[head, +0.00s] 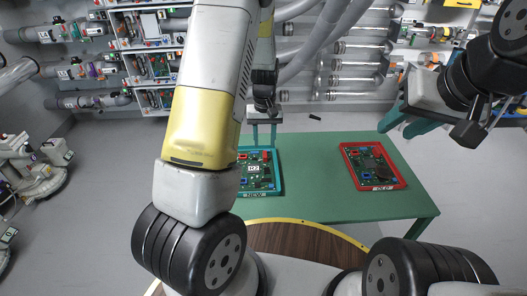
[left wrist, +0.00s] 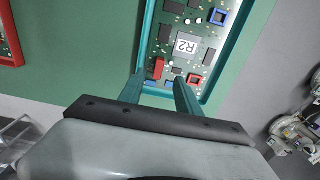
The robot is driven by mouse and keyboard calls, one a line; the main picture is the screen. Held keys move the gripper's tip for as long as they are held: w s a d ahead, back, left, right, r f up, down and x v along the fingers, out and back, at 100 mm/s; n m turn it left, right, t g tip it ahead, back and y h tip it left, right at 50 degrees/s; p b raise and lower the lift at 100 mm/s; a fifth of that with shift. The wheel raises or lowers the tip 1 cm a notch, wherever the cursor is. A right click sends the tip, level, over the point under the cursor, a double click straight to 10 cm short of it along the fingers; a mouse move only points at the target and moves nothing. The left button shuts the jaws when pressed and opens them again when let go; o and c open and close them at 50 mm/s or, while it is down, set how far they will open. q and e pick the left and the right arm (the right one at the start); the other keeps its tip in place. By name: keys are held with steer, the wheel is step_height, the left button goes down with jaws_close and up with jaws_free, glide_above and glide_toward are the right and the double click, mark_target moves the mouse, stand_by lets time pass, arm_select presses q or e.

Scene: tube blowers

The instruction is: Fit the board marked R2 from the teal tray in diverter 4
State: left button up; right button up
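The board marked R2 (head: 254,169) lies in the teal tray (head: 253,194), labelled NEW, on the green table. In the left wrist view the board (left wrist: 187,45) lies flat in the tray (left wrist: 235,40), its R2 label facing up. My left gripper (head: 263,143) is above the far end of the tray. In the left wrist view its two teal fingers (left wrist: 160,77) are apart over the board's near end, with nothing held. I cannot tell which unit is diverter 4; no number is readable.
A red tray (head: 404,184) labelled OLD, with a dark green board (head: 372,166) in it, lies on the right of the table (head: 318,170). Tube units with racks of boards (head: 158,64) and clear tubes (head: 355,64) line the back. The table between the trays is clear.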

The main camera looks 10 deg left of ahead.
mark_target(265, 155)
arm_select(q)
steer(key=f, duration=0.5)
steer(key=shift+s+d+f, duration=0.2)
steer(key=shift+s+f, duration=0.05)
steer(key=shift+f, duration=0.15)
jaws_close()
